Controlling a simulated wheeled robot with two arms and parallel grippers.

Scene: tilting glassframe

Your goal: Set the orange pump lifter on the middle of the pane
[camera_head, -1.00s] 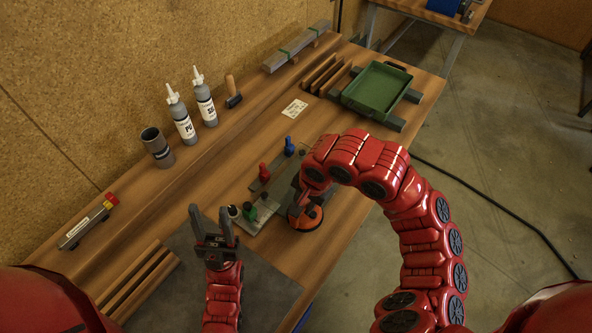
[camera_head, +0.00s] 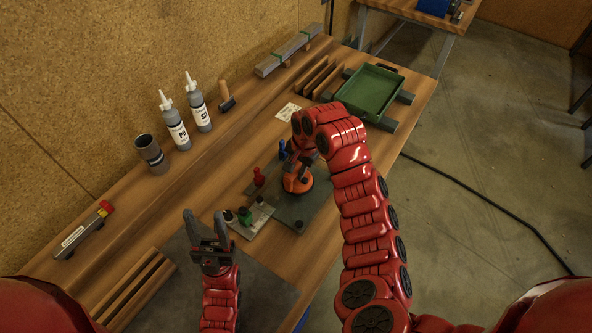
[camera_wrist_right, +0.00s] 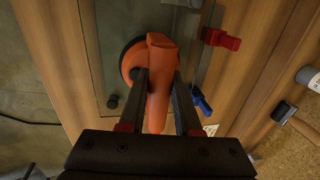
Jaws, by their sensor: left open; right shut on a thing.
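The orange pump lifter (camera_head: 297,184) is over the grey-looking glass pane (camera_head: 310,208), near its middle along its length. My right gripper (camera_head: 304,162) is shut on the lifter's handle. In the right wrist view, the fingers of that gripper (camera_wrist_right: 160,85) stand on both sides of the orange handle (camera_wrist_right: 158,60). The dark round cup shows beneath, over the pane (camera_wrist_right: 108,40). I cannot tell whether the cup touches the glass. My left gripper (camera_head: 204,222) is open and empty, left of the pane above a dark mat (camera_head: 262,282).
Red (camera_head: 258,177), blue (camera_head: 283,150) and green (camera_head: 244,215) small pieces stand along the pane's left side. Two bottles (camera_head: 177,132), a grey cup (camera_head: 151,155) and a hammer (camera_head: 226,98) stand by the wall. A green tray (camera_head: 370,92) lies at the far end.

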